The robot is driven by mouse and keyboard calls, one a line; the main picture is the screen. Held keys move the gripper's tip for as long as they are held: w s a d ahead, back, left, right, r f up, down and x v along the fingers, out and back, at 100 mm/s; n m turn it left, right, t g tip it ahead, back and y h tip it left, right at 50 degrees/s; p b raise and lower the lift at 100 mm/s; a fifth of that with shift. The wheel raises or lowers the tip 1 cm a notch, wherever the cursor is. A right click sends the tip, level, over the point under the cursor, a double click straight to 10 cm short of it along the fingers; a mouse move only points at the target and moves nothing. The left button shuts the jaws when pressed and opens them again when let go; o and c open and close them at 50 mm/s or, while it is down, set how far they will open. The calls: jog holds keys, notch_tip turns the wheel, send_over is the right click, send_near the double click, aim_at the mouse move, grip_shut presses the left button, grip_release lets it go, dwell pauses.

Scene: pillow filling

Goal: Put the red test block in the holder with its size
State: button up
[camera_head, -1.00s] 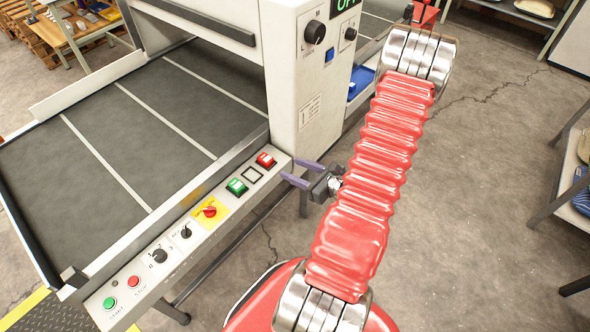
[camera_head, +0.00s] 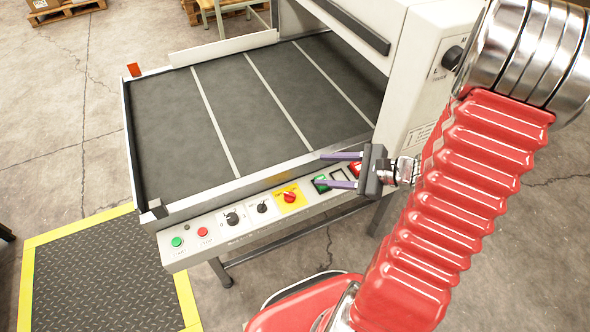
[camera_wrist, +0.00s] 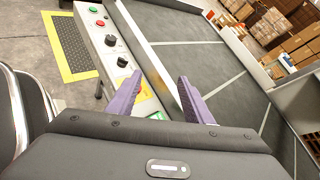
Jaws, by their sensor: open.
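My gripper (camera_head: 322,169) has two purple fingers, spread apart with nothing between them. In the head view it hangs over the machine's front control panel, pointing left. The wrist view shows its open fingers (camera_wrist: 160,76) above the panel and the bed edge. A small orange-red block-like piece (camera_head: 134,69) stands at the far left corner of the machine bed, well away from my gripper. I cannot tell whether it is the red test block or part of the machine. I make out no sized holder in either view.
The grey machine bed (camera_head: 180,120) with white lines is empty. The control panel (camera_head: 215,244) carries knobs and coloured buttons. A tall white housing (camera_head: 425,95) stands right of the bed. A yellow-edged black mat (camera_head: 105,280) lies front left. Open floor lies left of the machine.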

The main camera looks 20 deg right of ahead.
jog(key=s+a+r+n+g+h, duration=0.1)
jog(key=s+a+r+n+g, duration=0.25)
jog(key=a+n, duration=0.35)
jog(key=s+a+r+n+g+h, duration=0.1)
jog(key=s+a+r+n+g, duration=0.25)
jog(key=a+n, duration=0.25)
jog(key=s+a+r+n+t+h, duration=0.1)
jog(key=s+r+n+t+h, duration=0.2)
jog(key=r+n+h, duration=0.3)
jog(key=shift+s+a+r+n, duration=0.2)
jog(key=shift+r+n, duration=1.8)
jog(key=shift+r, duration=0.9)
jog(key=shift+c, duration=0.4)
